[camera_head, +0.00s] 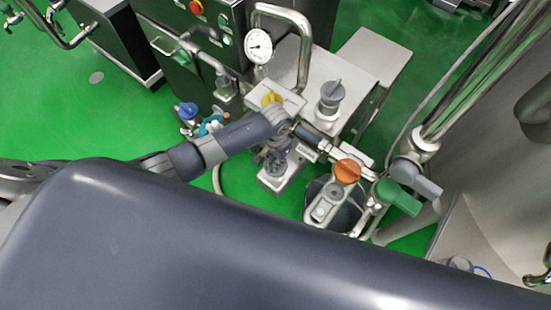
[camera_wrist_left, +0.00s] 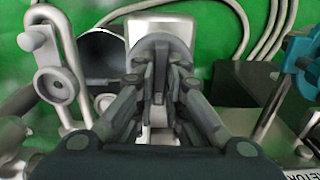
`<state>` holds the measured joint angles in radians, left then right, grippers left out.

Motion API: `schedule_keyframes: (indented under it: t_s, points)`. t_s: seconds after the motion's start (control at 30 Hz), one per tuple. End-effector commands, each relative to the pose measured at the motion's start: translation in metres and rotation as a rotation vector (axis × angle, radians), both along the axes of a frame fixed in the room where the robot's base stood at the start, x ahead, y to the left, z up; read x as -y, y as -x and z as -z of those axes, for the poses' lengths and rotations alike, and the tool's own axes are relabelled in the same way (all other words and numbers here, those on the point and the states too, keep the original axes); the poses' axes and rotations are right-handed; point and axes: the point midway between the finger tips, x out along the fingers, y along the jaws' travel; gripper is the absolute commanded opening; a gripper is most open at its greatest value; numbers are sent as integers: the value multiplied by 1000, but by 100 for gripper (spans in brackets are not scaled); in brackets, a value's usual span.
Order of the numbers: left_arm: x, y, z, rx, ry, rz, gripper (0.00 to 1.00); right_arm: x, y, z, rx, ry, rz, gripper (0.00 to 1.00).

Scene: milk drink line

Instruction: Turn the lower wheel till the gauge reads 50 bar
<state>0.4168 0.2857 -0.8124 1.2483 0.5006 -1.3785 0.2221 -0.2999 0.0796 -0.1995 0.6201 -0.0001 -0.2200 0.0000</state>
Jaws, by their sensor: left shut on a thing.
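The round white gauge (camera_head: 259,46) stands on a pipe beside the machine in the head view; its needle is too small to read. A grey round wheel (camera_wrist_left: 161,45) sits between the fingers of my left gripper (camera_wrist_left: 160,80) in the left wrist view. The fingers are shut on it from both sides. In the head view my left gripper (camera_head: 276,153) points down at the low front part of the machine and largely hides this lower wheel. A grey upper wheel (camera_head: 332,92) stands free on the machine top, to the right of my left wrist. My right gripper is not in view.
A yellow handle (camera_head: 271,98) is close to my left wrist. An orange knob (camera_head: 347,171) and a green handle (camera_head: 398,197) stand to the right. A blue valve (camera_head: 187,111) is left of the arm. Bent steel pipe (camera_head: 303,50) rises beside the gauge.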

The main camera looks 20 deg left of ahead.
Motion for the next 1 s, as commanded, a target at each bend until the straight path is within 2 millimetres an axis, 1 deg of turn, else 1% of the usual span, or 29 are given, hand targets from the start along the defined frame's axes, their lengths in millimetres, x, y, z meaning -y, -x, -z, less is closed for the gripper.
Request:
schedule_keyframes:
  t_s: [0.17,0.3,0.7,1.0]
  points:
    - [0,-1,-2,0,-1,102,0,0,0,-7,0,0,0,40]
    - [0,0,-2,0,-1,217,0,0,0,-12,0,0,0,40]
    - [0,-1,-1,1,1,540,0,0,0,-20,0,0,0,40]
    - [0,-1,-1,2,0,689,0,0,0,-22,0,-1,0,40]
